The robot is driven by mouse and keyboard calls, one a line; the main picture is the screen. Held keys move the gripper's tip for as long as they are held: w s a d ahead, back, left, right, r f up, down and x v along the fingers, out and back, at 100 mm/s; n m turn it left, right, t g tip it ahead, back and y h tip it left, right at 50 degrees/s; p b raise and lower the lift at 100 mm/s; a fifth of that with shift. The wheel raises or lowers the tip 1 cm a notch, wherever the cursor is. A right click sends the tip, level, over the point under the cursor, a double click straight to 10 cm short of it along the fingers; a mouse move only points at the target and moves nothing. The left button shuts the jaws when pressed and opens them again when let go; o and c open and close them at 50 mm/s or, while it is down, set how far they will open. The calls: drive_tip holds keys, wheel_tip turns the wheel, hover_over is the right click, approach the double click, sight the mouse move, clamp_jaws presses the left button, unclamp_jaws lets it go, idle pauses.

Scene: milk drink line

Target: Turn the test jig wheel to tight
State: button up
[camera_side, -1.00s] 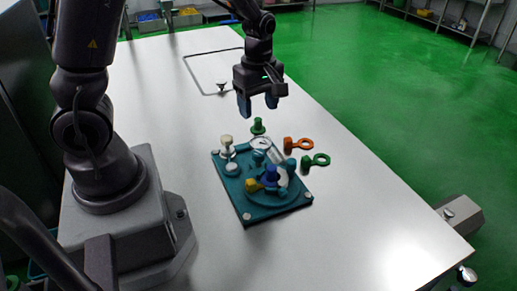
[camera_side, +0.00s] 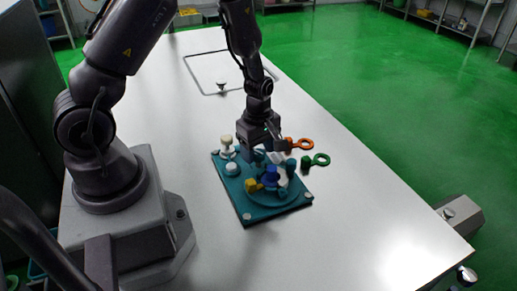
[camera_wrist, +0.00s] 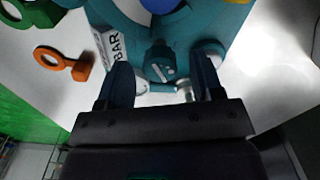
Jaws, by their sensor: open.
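The teal test jig (camera_side: 250,208) lies on the white table. It carries a round raised part with a blue knob (camera_side: 271,178), a yellow piece (camera_side: 251,185) and small teal knobs. My gripper (camera_side: 262,153) points down over the back part of the jig, fingers apart. In the wrist view, a teal knob or wheel (camera_wrist: 162,60) shows between the two open fingers (camera_wrist: 161,78), with space on both sides. No grip on it shows. A white label reading "BAR" (camera_wrist: 113,45) is beside the left finger. My gripper hides the gauge area in the side view.
An orange ring-handled piece (camera_side: 303,144) and a green one (camera_side: 320,160) lie just right of the jig. A cream-topped knob (camera_side: 227,141) stands at the jig's back left corner. The table's front right is clear.

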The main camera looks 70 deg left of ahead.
drive_tip(key=shift+f, duration=0.15)
drive_tip(key=c, duration=0.9)
